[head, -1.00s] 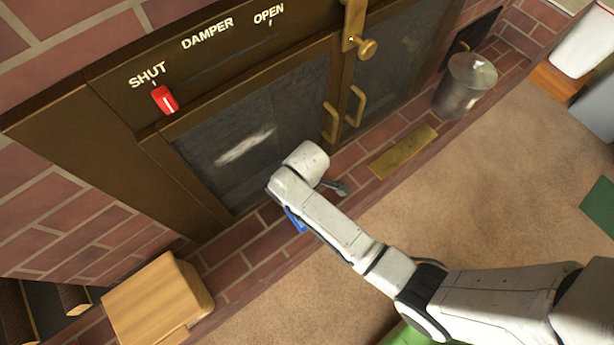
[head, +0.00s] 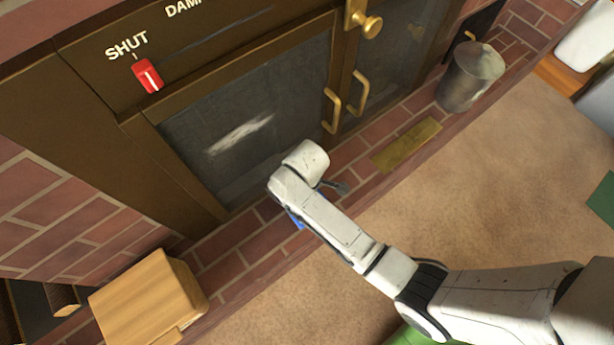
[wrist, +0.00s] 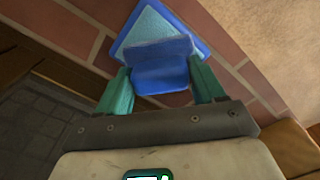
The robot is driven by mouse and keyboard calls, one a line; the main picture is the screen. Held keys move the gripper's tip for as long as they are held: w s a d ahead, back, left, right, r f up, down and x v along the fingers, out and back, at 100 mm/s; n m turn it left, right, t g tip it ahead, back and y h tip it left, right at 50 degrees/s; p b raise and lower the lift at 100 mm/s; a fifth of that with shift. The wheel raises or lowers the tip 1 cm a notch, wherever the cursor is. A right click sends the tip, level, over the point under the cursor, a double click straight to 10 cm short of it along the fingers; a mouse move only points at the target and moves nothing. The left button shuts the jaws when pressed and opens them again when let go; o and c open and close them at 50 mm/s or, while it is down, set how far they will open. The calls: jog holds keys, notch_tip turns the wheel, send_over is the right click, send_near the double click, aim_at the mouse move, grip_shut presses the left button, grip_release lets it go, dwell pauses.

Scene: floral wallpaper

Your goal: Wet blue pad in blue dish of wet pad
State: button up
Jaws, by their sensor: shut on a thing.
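In the wrist view, my gripper (wrist: 160,84) has its teal fingers shut on a blue pad (wrist: 163,60), one finger at each side. Just beyond the pad, the blue dish (wrist: 128,37) lies on the brick hearth, with a paler blue inside. The pad overlaps the dish's near part in this view. I cannot tell whether they touch.
A dark stove front with glass doors (head: 240,130) and brass handles stands behind the brick hearth. A red damper slider (head: 148,76) is at SHUT. A wooden block (head: 150,300) is at lower left, a metal bucket (head: 470,77) at right, and a brass plate (head: 407,146) on the hearth.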

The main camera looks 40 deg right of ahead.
jog(key=shift+f, duration=0.6)
dwell(2.4)
jog(key=shift+r, duration=0.1)
notch_tip(320, 180, up, 7)
jog(key=p, duration=0.8)
dwell(0.9)
